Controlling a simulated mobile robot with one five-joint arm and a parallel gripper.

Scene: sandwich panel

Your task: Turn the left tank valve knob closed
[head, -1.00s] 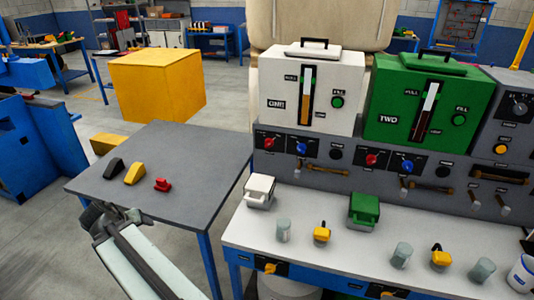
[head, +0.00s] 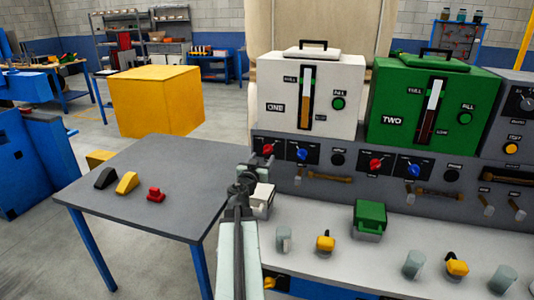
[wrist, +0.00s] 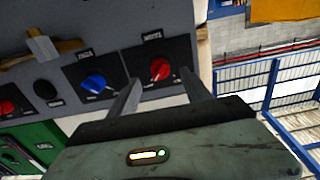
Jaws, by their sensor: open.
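The white tank marked ONE (head: 310,95) stands at left on the grey panel. Below it are a red knob (head: 268,149) and a blue knob (head: 302,154), each on a black plate. I cannot read which label says valve. The wrist view is turned over and shows the red knob (wrist: 160,69) and the blue knob (wrist: 95,84). My gripper (head: 248,163) is open and empty, just below and left of the red knob in the head view. In the wrist view its fingers (wrist: 160,77) frame the red knob, with no contact visible.
The green tank TWO (head: 432,100) has its own red knob (head: 376,165) and blue knob (head: 414,170). Below the panel, the white bench (head: 330,259) holds a white box (head: 262,198), a green box (head: 370,216) and glass cups. A grey table (head: 160,190) stands left.

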